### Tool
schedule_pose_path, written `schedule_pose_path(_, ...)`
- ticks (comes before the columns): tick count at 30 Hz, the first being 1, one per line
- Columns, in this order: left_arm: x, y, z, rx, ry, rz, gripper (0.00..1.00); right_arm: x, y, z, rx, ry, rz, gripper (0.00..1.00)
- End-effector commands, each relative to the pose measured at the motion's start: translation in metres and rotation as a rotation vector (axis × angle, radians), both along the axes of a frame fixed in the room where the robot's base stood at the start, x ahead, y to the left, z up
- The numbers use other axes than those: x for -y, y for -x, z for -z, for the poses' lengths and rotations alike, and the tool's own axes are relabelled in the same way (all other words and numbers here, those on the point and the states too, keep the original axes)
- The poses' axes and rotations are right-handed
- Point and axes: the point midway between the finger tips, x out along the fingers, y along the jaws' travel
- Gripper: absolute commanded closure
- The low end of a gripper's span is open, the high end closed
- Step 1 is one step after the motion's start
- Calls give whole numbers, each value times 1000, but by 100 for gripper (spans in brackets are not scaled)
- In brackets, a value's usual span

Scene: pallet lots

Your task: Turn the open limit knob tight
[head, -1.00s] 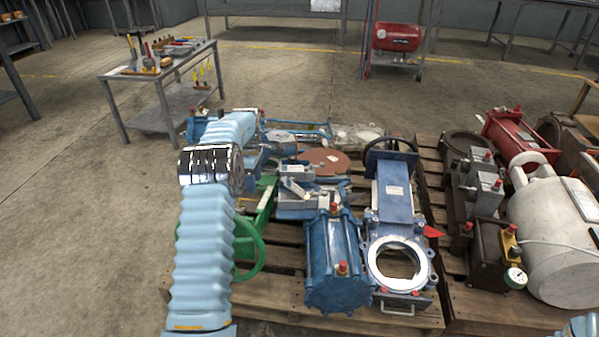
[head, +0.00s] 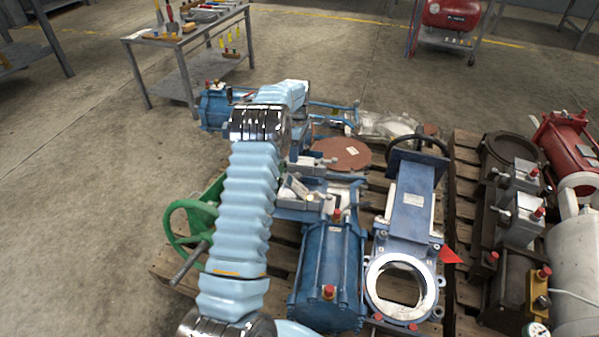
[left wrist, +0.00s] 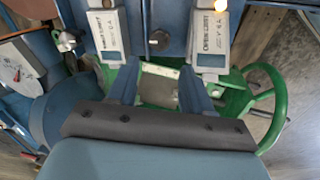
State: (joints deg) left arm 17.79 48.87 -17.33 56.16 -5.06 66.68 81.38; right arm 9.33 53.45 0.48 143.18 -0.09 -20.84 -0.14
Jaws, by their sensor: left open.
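In the left wrist view, two grey limit boxes stand side by side: a left box (left wrist: 105,32) and a right box (left wrist: 212,38). Both carry printed labels too small to read surely. A silver knob (left wrist: 68,40) sticks out at the left box's outer side. A dark round knob (left wrist: 158,40) sits between the boxes. My left gripper (left wrist: 158,88) is open and empty, its fingers pointing towards the boxes. Contact cannot be told. In the head view the grey boxes (head: 296,188) sit beside my left arm; the gripper is mostly hidden. My right gripper is out of view.
A green handwheel (head: 185,235) lies left of my arm. A blue cylinder (head: 330,265) and a blue gate valve (head: 411,205) crowd the pallet's front. Open floor lies left.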

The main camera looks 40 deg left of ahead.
Motion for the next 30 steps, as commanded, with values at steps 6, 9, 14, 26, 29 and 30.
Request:
schedule_pose_path(6,0,1,54,-3,2,0,50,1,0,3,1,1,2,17)
schedule_pose_path(9,0,1,75,-3,2,-1,50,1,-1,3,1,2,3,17)
schedule_pose_path(14,0,0,98,-1,1,0,50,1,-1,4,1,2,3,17)
schedule_pose_path(26,0,0,109,0,0,0,50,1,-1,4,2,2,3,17)
schedule_pose_path(29,0,0,109,0,0,0,61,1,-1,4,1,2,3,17)
schedule_pose_path(30,0,0,109,0,0,0,67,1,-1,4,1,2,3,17)
